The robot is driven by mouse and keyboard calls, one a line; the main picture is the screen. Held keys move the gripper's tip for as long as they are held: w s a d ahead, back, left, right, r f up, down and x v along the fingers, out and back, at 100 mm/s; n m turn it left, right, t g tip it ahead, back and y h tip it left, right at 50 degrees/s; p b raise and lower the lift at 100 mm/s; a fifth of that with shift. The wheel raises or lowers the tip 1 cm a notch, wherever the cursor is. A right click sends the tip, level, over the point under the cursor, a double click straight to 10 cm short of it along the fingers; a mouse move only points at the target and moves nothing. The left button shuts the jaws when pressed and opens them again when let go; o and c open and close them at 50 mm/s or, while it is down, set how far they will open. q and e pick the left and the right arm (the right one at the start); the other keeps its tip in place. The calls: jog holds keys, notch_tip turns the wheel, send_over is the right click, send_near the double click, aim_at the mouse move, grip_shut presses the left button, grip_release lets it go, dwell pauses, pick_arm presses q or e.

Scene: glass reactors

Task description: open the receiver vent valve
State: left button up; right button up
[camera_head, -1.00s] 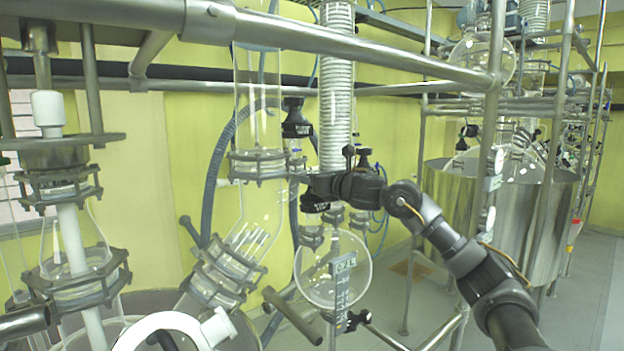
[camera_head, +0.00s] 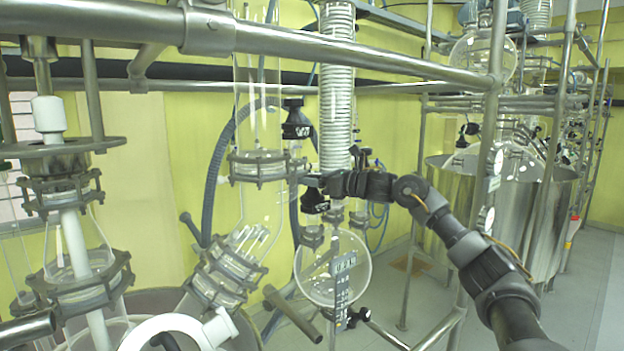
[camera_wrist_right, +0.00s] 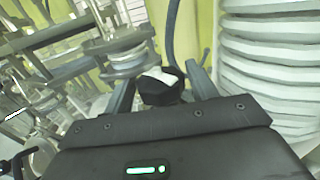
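My right gripper (camera_head: 310,181) is beside the lower end of the coiled condenser, above the round glass receiver flask (camera_head: 332,268). A black valve knob (camera_head: 314,200) shows just under the gripper in the head view; its lettering is too small to read. In the right wrist view, a black knob with a white top (camera_wrist_right: 162,87) sits between the two fingers of the gripper (camera_wrist_right: 163,84). The fingers are apart, one on each side of the knob. I cannot tell whether they touch it, or for certain that it is the vent valve. My left gripper is not in view.
The white coiled condenser (camera_head: 337,90) stands close by the right gripper. Another black knob (camera_head: 296,119) is above, near a glass flange (camera_head: 258,166). A thick steel rail (camera_head: 350,45) crosses overhead. A steel vessel (camera_head: 500,215) stands at right.

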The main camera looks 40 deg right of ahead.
jog(key=shift+s+d+f+b, duration=0.15)
jog(key=shift+s+d+b, duration=0.1)
jog(key=shift+s+b, duration=0.2)
jog(key=b+v, duration=0.3)
jog(key=v, duration=0.4)
jog(key=shift+a, duration=0.2)
dwell(0.3)
